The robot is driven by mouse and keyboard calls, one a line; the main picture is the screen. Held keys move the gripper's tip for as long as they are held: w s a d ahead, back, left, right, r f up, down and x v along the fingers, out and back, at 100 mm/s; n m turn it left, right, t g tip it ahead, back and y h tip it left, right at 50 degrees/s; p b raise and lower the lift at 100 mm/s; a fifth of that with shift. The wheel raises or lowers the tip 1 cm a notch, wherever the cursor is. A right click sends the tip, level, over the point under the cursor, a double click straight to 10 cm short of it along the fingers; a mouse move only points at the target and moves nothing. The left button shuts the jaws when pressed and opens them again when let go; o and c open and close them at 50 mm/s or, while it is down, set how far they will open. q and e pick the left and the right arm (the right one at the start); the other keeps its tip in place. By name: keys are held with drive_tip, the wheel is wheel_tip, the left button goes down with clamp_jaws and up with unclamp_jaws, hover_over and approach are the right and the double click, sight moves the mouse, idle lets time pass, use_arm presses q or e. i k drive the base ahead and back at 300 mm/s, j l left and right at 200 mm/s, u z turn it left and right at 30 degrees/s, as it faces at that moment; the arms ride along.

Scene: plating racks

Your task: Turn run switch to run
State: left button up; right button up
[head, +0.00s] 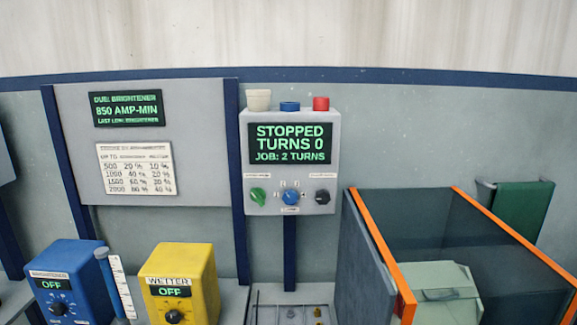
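A grey control box (288,160) on a post at the middle of the head view has a screen (290,143) reading "STOPPED TURNS 0 JOB: 2 TURNS". Below the screen are three knobs in a row: a green one (258,196) at left, tilted, a blue one (290,197) in the middle with marks around it, and a black one (322,197) at right. Their labels are too small to read, so I cannot tell which is the run switch. Neither of my grippers is in view.
On the box top sit beige (258,100), blue (290,106) and red (321,103) pieces. Below left stand a blue box (62,275) and a yellow box (182,265), both reading "OFF". An orange-edged enclosure (402,285) stands at right. The space before the knobs looks clear.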

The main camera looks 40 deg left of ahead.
sight(258, 195)
drive_tip(key=u, duration=1.35)
